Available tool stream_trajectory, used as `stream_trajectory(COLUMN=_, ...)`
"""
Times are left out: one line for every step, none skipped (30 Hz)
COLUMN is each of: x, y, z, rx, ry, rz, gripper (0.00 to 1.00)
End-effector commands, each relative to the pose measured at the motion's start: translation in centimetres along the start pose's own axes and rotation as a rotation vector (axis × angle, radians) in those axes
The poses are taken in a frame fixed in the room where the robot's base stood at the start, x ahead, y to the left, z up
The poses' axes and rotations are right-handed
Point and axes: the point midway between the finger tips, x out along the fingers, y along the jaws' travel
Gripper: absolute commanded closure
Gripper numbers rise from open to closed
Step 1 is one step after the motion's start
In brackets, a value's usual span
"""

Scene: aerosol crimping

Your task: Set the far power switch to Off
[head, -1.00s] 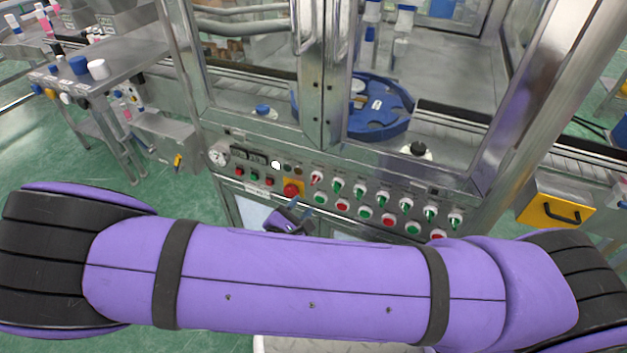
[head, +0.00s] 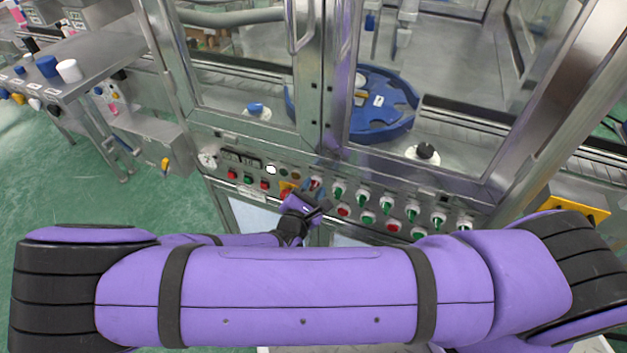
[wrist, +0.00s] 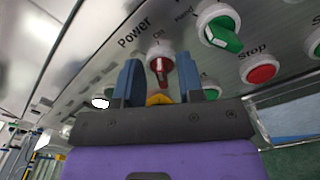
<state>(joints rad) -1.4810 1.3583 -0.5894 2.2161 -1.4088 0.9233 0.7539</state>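The power switch (wrist: 161,68) is a red knob on a white round base, under the printed word "Power", with a smaller label that looks like "Off" just above it. Its red handle looks roughly in line with that label, but its exact setting is hard to tell. In the head view the switch (head: 316,183) is at the left end of the row of green knobs, partly covered by my gripper (head: 318,206). In the wrist view my gripper (wrist: 160,80) is open, with one blue finger on each side of the red handle. I cannot tell whether they touch it.
Green knobs (wrist: 220,30) sit close to the right, with a red Stop button (wrist: 262,70) below them. Glass doors and a blue star wheel (head: 385,120) are above the panel.

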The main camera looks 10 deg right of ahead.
Motion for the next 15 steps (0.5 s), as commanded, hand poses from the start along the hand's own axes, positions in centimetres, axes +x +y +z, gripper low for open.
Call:
stream_trajectory(x=0.03, y=-0.05, z=0.03, rx=0.000, ry=0.001, rz=0.001, gripper=0.65)
stream_trajectory(x=0.05, y=-0.07, z=0.04, rx=0.000, ry=0.001, rz=0.001, gripper=0.65)
stream_trajectory(x=0.07, y=-0.09, z=0.05, rx=0.000, ry=0.001, rz=0.001, gripper=0.65)
stream_trajectory(x=0.07, y=-0.10, z=0.05, rx=0.000, ry=0.001, rz=0.001, gripper=0.65)
stream_trajectory(x=0.08, y=-0.10, z=0.05, rx=0.000, ry=0.001, rz=0.001, gripper=0.65)
stream_trajectory(x=0.08, y=-0.10, z=0.05, rx=0.000, ry=0.002, rz=0.001, gripper=0.65)
stream_trajectory(x=0.08, y=-0.10, z=0.05, rx=0.000, ry=0.001, rz=0.001, gripper=0.65)
stream_trajectory(x=0.09, y=-0.10, z=0.05, rx=0.000, ry=0.001, rz=0.001, gripper=0.65)
stream_trajectory(x=0.09, y=-0.11, z=0.05, rx=0.000, ry=0.001, rz=0.001, gripper=0.65)
stream_trajectory(x=0.09, y=-0.10, z=0.05, rx=0.000, ry=0.001, rz=0.001, gripper=0.65)
stream_trajectory(x=0.09, y=-0.10, z=0.05, rx=0.000, ry=0.001, rz=0.001, gripper=0.70)
stream_trajectory(x=0.09, y=-0.10, z=0.05, rx=0.000, ry=0.001, rz=0.001, gripper=0.79)
stream_trajectory(x=0.09, y=-0.10, z=0.04, rx=0.000, ry=0.001, rz=0.001, gripper=0.86)
stream_trajectory(x=0.09, y=-0.10, z=0.04, rx=0.000, ry=0.001, rz=0.001, gripper=0.92)
stream_trajectory(x=0.09, y=-0.10, z=0.04, rx=0.000, ry=0.001, rz=0.001, gripper=1.00)
